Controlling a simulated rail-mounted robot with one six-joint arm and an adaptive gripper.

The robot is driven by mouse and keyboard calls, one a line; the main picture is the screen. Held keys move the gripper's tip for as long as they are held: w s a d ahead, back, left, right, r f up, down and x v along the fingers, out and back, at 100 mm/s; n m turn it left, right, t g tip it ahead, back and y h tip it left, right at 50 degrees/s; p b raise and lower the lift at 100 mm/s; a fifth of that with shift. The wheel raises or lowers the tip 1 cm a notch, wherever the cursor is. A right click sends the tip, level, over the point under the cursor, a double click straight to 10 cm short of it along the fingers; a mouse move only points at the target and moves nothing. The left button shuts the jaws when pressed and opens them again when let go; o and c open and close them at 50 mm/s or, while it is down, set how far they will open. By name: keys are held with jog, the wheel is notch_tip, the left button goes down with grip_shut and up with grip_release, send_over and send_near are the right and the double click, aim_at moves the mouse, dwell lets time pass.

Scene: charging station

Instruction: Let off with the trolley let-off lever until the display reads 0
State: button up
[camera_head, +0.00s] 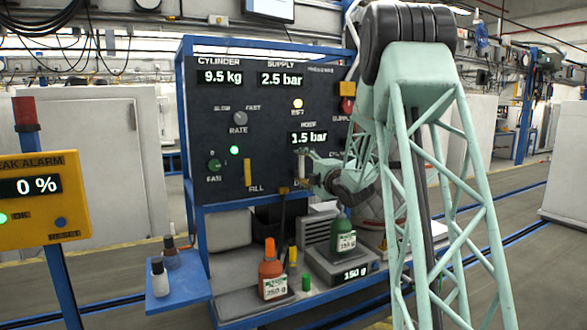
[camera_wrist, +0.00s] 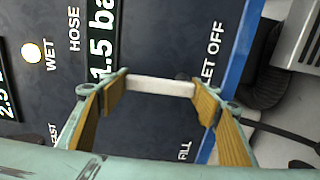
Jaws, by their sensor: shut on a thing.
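The pale let-off lever (camera_head: 301,166) is on the dark panel, right of the yellow fill lever (camera_head: 248,172). My gripper (camera_head: 306,170) is at the let-off lever, partly hidden by my arm. In the wrist view, my gripper (camera_wrist: 158,92) has its two padded fingers shut on the ends of the white lever bar (camera_wrist: 160,87), by the LET OFF label (camera_wrist: 212,52). The hose display (camera_head: 309,137) reads 1.5 bar; part of it also shows in the wrist view (camera_wrist: 103,42).
The cylinder display (camera_head: 220,77) reads 9.5 kg and the supply display (camera_head: 282,79) 2.5 bar. An orange bottle (camera_head: 271,270) and a green bottle (camera_head: 343,232) stand below the panel. A yellow leak alarm box (camera_head: 40,200) at left reads 0 %.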

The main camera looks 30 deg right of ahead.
dwell(0.3)
jog(key=o, duration=1.2)
jog(key=s+a, duration=0.1)
jog(key=s, duration=1.1)
jog(key=shift+a, duration=0.2)
